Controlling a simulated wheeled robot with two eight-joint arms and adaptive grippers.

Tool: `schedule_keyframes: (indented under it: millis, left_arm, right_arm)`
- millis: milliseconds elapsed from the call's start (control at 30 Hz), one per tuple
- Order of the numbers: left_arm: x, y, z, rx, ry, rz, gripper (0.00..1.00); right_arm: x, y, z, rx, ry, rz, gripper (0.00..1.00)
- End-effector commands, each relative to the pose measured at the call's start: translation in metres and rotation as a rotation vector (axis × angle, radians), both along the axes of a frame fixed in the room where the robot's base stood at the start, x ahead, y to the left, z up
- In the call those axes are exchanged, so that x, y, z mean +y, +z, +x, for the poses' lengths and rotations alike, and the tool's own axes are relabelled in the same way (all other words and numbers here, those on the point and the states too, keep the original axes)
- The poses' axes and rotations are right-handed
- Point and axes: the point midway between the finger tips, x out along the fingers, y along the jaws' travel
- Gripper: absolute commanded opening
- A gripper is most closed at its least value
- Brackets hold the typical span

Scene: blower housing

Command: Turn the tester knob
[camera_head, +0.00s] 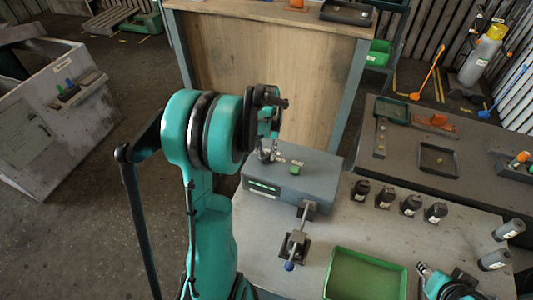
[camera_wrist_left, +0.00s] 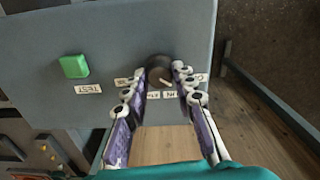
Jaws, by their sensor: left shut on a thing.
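The tester is a grey box (camera_head: 315,175) on the bench. Its panel fills much of the left wrist view (camera_wrist_left: 105,30), with a green button (camera_wrist_left: 74,66) over a TEST label. The dark round tester knob (camera_wrist_left: 158,70) sits to the right of the button, with small white labels around it. My left gripper (camera_wrist_left: 159,80) has its fingers on both sides of the knob and is shut on it. In the head view the left gripper (camera_head: 267,153) is over the tester's top, partly hidden by my arm. My right gripper (camera_head: 424,272) shows only partly at the bottom right, its jaws unclear.
A toggle clamp (camera_head: 295,245) stands in front of the tester. A green tray (camera_head: 365,277) lies on the bench near the front. Several dark cylindrical parts (camera_head: 385,197) stand to the right of the tester. A wooden panel (camera_head: 265,75) rises behind it.

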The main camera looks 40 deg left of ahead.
Motion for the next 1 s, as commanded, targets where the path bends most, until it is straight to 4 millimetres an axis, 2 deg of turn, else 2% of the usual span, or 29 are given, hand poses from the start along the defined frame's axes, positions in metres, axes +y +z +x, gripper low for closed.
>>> schedule_keyframes:
  millis: [200, 433, 1000]
  left_arm:
    - [0.0003, -0.0003, 0.0002, -0.001, 0.141, 0.000, 0.00]
    - [0.0004, 0.0002, 0.0004, -0.001, 0.229, 0.001, 0.00]
    - [0.0004, 0.0005, 0.0003, -0.001, 0.263, 0.001, 0.00]
  right_arm:
    - [0.0000, -0.0043, 0.0000, 0.000, 0.000, 0.000, 0.40]
    - [0.0000, -0.0061, 0.0001, 0.000, 0.000, 0.000, 0.40]
    - [0.0000, -0.0066, 0.0000, 0.000, 0.000, 0.000, 0.40]
